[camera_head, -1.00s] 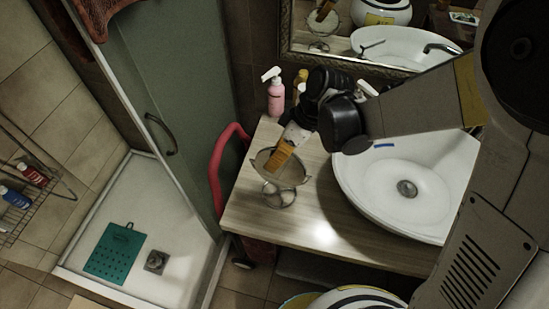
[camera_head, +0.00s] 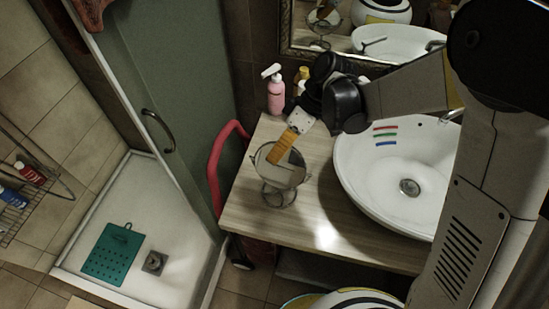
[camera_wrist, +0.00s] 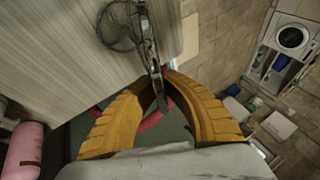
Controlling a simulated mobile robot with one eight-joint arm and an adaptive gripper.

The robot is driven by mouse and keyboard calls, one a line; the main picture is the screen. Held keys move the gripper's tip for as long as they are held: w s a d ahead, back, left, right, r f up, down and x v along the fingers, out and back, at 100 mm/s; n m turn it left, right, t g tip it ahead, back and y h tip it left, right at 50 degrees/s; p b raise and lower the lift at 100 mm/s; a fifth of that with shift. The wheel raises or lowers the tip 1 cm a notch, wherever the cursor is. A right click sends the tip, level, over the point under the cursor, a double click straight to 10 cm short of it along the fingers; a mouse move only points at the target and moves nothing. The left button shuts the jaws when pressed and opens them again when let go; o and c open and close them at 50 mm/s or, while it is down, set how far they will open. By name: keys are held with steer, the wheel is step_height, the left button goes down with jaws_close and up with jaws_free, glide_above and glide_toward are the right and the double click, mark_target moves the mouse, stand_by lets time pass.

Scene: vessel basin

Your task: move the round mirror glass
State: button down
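The round mirror glass (camera_head: 284,174) sits in a wire stand (camera_head: 278,196) on the wooden counter, left of the basin. It is tilted and its face shows to the head camera. In the wrist view the mirror glass (camera_wrist: 151,48) is nearly edge-on, with the wire stand (camera_wrist: 118,25) beside it. The yellow fingers of my gripper (camera_head: 278,158) are at the mirror's upper edge. In the wrist view my gripper (camera_wrist: 160,80) has one finger on each side of the rim, with tips close against it. Exact contact is hard to see.
A pink pump bottle (camera_head: 276,92) stands at the counter's back left. The white basin (camera_head: 400,215) is to the right. A red curved handle (camera_head: 215,165) rises beside the counter's left edge, near the shower glass. The counter front (camera_head: 290,232) is clear.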

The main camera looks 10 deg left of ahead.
steer(key=shift+w+f+g+b, duration=0.25)
steer(key=shift+g+b, duration=0.3)
steer(key=shift+g, duration=0.45)
steer(key=c, duration=1.5)
jaws_free()
steer(key=shift+w+r, duration=0.1)
steer(key=v, duration=1.2)
steer(key=shift+d, duration=0.15)
